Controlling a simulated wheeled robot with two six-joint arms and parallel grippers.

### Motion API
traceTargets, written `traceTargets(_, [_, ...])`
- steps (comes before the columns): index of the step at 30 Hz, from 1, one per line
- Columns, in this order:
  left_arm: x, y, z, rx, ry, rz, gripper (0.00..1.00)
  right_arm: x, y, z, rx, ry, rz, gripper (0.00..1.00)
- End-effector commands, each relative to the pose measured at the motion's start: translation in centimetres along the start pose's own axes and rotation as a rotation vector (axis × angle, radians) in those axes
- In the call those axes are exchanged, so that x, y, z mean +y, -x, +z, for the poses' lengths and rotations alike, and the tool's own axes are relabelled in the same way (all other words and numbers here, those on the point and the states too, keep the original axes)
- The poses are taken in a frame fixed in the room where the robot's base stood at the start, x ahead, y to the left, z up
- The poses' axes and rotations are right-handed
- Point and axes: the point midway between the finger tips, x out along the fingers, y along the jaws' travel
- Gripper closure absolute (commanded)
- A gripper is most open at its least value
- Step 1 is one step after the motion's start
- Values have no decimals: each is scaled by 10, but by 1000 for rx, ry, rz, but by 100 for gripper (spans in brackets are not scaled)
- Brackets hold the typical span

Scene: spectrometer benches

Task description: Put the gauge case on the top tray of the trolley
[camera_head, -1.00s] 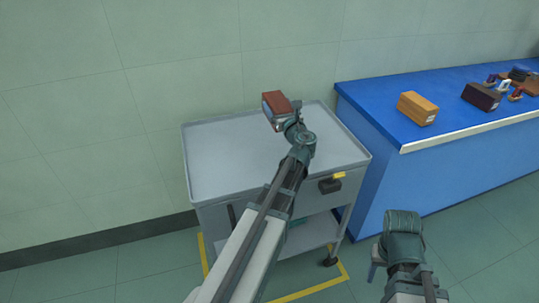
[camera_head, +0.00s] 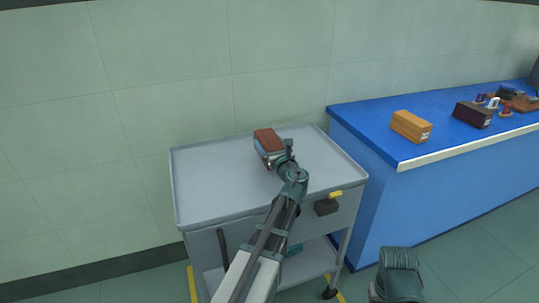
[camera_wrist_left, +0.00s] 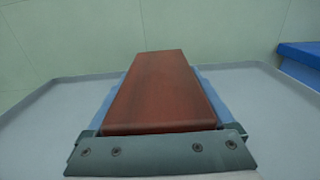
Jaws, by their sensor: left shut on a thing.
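The gauge case (camera_head: 268,140) is a reddish-brown box with a bluish-grey side. My left gripper (camera_head: 280,160) is shut on it, over the back middle of the trolley's top tray (camera_head: 215,190). In the left wrist view the case (camera_wrist_left: 163,92) lies lengthwise away from the gripper (camera_wrist_left: 160,140), with grey tray surface (camera_wrist_left: 45,125) on both sides. Whether the case's underside touches the tray is hidden. The top tray is grey, with a low raised rim and nothing else on it. My right gripper is out of view; only part of my right arm shows at bottom right.
A blue bench (camera_head: 375,135) stands close to the trolley's right side. On it are a yellow-orange box (camera_head: 411,126), a dark maroon box (camera_head: 473,114) and several small items. A pale tiled wall is behind. The tray's left half is clear.

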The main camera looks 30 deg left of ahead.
Motion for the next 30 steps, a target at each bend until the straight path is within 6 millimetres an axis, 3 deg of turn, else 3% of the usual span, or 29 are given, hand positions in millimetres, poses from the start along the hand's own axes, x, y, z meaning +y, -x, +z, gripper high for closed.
traceTargets(1, [0, 0, -12, -1, -1, 0, 92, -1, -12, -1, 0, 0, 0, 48])
traceTargets(6, [0, 0, -31, -1, -1, 0, 92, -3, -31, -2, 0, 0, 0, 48])
traceTargets(19, [0, 0, -34, -1, -1, 0, 92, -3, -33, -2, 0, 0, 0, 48])
traceTargets(20, [0, 0, -33, 0, 0, 0, 9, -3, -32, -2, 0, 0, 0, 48])
traceTargets(22, [0, 0, -32, 0, 0, 0, 0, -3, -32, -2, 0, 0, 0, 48])
traceTargets(30, [0, 0, -28, 0, 0, 0, 0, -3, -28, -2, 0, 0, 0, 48])
